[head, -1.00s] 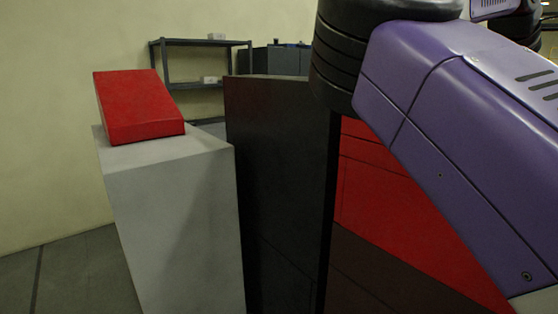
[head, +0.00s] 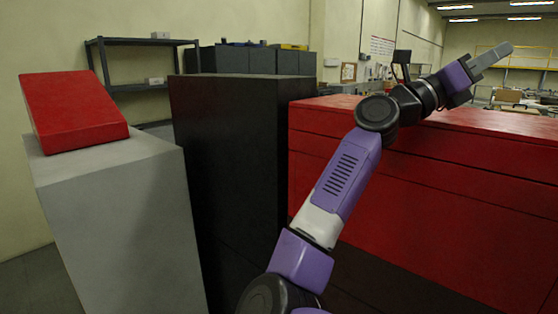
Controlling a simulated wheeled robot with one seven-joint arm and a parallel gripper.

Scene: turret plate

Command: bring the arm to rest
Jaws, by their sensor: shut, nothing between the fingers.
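My arm (head: 345,180) is purple, white and black. It rises from the bottom middle of the head view, up and to the right, in front of a red cabinet. My gripper (head: 508,48) is at the arm's far end, at the upper right. Its grey fingers lie together and point up and to the right. It shows above the red cabinet's top, with nothing held in it. No turret plate can be made out in this view.
A wide red cabinet (head: 440,165) fills the right side. A tall black cabinet (head: 235,170) stands left of it. A grey pedestal (head: 115,215) with a sloped red block (head: 72,108) is at the left. A shelf rack (head: 105,65) and dark lockers (head: 230,60) stand behind.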

